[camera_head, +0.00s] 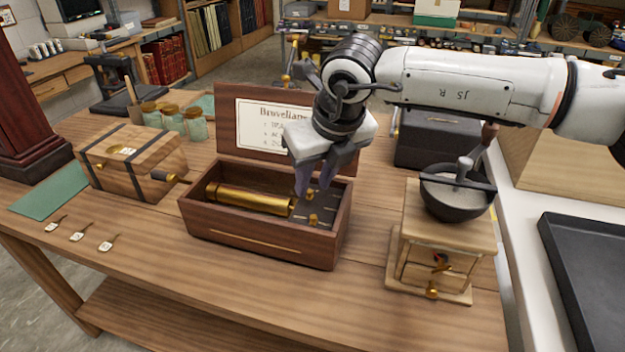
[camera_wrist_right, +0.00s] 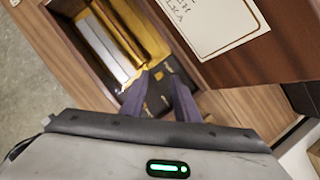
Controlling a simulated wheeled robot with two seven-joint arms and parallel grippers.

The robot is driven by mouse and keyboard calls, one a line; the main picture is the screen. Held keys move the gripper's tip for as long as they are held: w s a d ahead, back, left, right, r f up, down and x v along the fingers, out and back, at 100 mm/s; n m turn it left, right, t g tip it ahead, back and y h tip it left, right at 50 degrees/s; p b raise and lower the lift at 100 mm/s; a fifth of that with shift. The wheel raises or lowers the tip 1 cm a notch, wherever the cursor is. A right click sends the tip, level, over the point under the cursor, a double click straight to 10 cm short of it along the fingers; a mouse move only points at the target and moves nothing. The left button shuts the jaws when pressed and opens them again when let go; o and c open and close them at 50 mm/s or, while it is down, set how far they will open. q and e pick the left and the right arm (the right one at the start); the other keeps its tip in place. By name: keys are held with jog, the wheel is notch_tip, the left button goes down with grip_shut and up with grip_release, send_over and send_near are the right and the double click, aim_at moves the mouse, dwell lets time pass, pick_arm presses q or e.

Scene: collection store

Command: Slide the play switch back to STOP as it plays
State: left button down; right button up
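The music box (camera_head: 262,246) is an open dark wooden box on the table, with its lid raised at the back. A brass cylinder (camera_head: 245,200) lies inside at the left. A dark plate (camera_head: 322,213) fills the right end and bears small brass knobs, one near the front (camera_head: 312,219). I cannot tell which knob is the play switch, nor its position. My right gripper (camera_head: 314,190) points down over the plate, fingers apart, with a small brass part near the tips. The right wrist view shows its fingers (camera_wrist_right: 158,85) over the dark plate. My left gripper is out of view.
A coffee grinder (camera_head: 440,245) stands close to the right of the box. A wooden chest with dark straps (camera_head: 130,165) and glass jars (camera_head: 195,127) stand at left. Tagged keys (camera_head: 78,236) lie at front left. The table front is mostly clear.

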jog(key=shift+x, duration=0.85)
grip_shut()
